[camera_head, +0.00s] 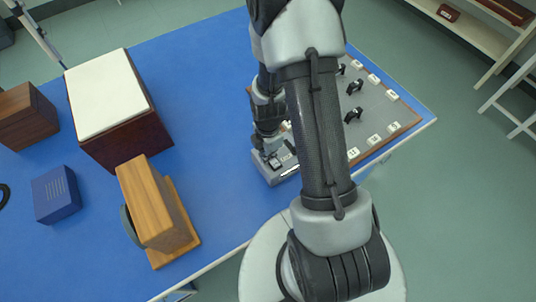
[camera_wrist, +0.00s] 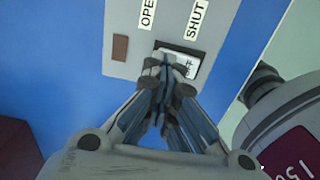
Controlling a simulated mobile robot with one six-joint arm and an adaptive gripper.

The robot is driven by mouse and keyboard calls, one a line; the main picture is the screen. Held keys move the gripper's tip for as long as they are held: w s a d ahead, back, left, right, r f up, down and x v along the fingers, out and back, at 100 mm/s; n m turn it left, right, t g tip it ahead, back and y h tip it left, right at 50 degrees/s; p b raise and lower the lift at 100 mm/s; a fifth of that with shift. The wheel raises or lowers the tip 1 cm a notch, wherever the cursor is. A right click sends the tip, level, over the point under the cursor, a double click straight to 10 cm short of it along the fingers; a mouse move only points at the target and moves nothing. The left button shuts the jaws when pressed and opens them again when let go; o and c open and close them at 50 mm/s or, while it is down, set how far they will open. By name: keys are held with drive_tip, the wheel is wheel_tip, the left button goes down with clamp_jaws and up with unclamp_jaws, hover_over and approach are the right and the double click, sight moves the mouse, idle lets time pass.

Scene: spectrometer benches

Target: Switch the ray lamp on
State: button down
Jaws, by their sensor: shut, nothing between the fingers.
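A grey switch box (camera_head: 262,167) sits on the blue table near its front edge. In the wrist view its grey top (camera_wrist: 122,68) carries a white rocker (camera_wrist: 192,64) in a dark recess, partly hidden by my fingers, with lettering I cannot fully read. The label OPEN (camera_wrist: 148,12) and the label SHUT (camera_wrist: 194,23) are above it. My gripper (camera_wrist: 167,64) is shut and empty, its tips over the rocker's left part; I cannot tell if they touch it. In the head view my gripper (camera_head: 268,150) is low over the box. I cannot tell which thing is the ray lamp.
A grey board (camera_head: 383,112) with black clips and white labels lies right of my arm, which hides part of it. A large white-topped box (camera_head: 105,92), a wooden block (camera_head: 152,205), a blue box (camera_head: 55,195) and a brown box (camera_head: 28,118) stand left. Blue table (camera_head: 215,190) between is clear.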

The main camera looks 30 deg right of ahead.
drive_tip(key=shift+s, duration=0.2)
drive_tip(key=shift+s+r, duration=0.25)
drive_tip(key=shift+s, duration=0.3)
